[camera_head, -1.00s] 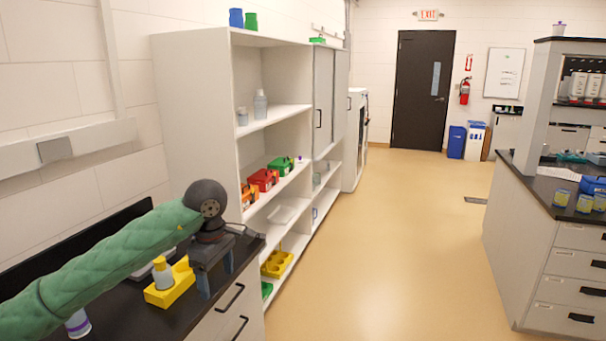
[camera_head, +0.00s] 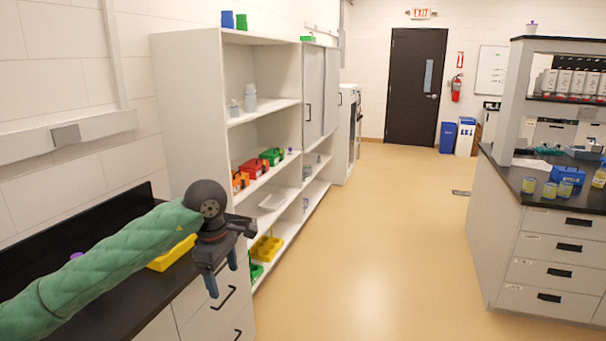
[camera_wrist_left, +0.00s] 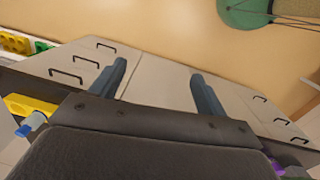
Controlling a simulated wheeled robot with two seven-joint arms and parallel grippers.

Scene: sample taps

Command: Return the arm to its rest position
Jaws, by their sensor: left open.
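My left arm, in a green padded sleeve, comes in from the left in the head view. My left gripper (camera_head: 222,279) hangs from it with its fingers pointing down, in front of the bench's drawer fronts. In the left wrist view the two fingers (camera_wrist_left: 158,90) are wide apart with nothing between them. My right gripper is not in view.
The black bench top (camera_head: 103,282) lies under my left arm, with a yellow holder (camera_head: 172,254) partly hidden behind the sleeve. A white shelf unit (camera_head: 188,110) stands beyond. An island bench (camera_head: 545,245) is at right. The floor between is clear.

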